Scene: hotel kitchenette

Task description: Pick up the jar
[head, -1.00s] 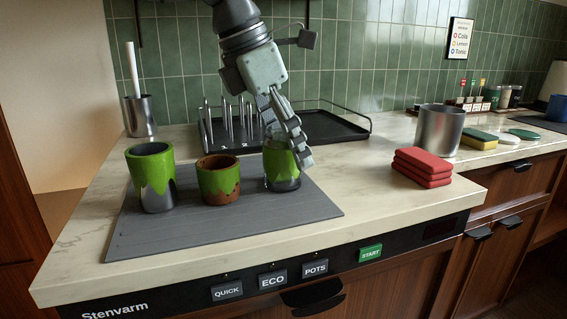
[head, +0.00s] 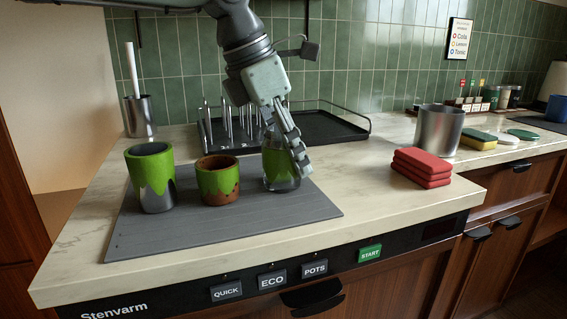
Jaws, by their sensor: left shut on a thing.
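The jar (head: 279,170) is clear glass with a green band, standing upright at the right end of the grey mat (head: 190,232). My left gripper (head: 285,160) reaches down from above and behind and is shut on the jar. One finger lies across the jar's right side; the other is mostly hidden behind it. A grey cup with green on it (head: 152,180) and a brown pot with a green rim (head: 218,182) stand left of the jar on the same mat. My right gripper is not in view.
A black drying rack (head: 335,128) with upright prongs is behind the jar. Stacked red cloths (head: 422,167) and a metal canister (head: 438,130) stand to the right. A metal holder with a white-handled brush (head: 139,116) is at back left. Counter between mat and cloths is clear.

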